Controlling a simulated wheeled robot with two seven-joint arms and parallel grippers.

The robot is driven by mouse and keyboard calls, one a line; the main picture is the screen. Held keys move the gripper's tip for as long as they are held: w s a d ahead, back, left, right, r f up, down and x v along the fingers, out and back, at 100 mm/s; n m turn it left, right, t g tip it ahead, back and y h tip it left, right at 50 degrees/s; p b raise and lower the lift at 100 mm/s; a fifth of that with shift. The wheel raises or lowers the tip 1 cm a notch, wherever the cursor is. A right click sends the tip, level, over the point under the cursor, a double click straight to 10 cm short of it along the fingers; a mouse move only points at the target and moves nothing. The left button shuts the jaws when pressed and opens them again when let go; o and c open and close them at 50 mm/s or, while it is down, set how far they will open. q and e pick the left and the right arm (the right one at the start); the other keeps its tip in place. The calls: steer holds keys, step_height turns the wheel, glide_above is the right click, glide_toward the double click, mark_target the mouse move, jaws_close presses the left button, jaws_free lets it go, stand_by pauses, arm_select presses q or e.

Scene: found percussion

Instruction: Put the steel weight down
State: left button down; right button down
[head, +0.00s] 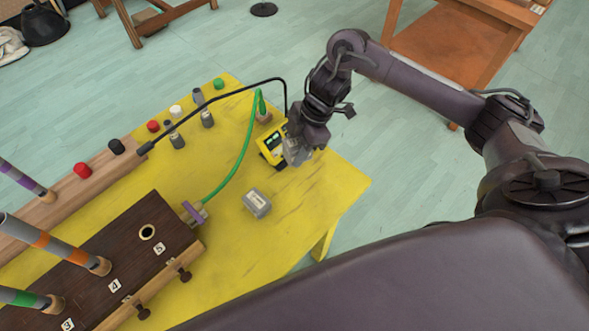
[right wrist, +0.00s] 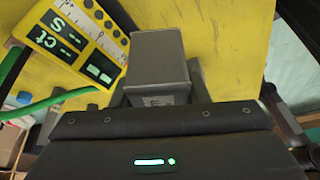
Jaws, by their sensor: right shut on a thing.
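The steel weight is a grey block that shows in the right wrist view (right wrist: 157,62) between the fingers of my right gripper. In the head view, my right gripper (head: 297,152) is shut on it over the far right part of the yellow table, right beside a yellow device with dark displays (head: 270,142). The fingers largely hide the weight there, and I cannot tell whether it touches the table. The yellow device also shows in the right wrist view (right wrist: 82,40), left of the weight. My left gripper is not in view.
A grey box with a pale label (head: 257,203) sits on the yellow table (head: 315,200). A dark wooden board with numbered holes (head: 135,240) lies left. The table's right corner is bare.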

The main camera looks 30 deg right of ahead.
mark_target(290, 177)
step_height(290, 177, down, 4)
steer(key=shift+r, duration=0.1)
steer(key=shift+f, duration=2.1)
steer(key=shift+f, duration=0.1)
steer(key=c, duration=1.1)
jaws_free()
steer(key=shift+r, duration=0.2)
steer(key=v, duration=1.1)
steer(key=shift+d+r, duration=0.2)
steer(key=shift+r, duration=0.15)
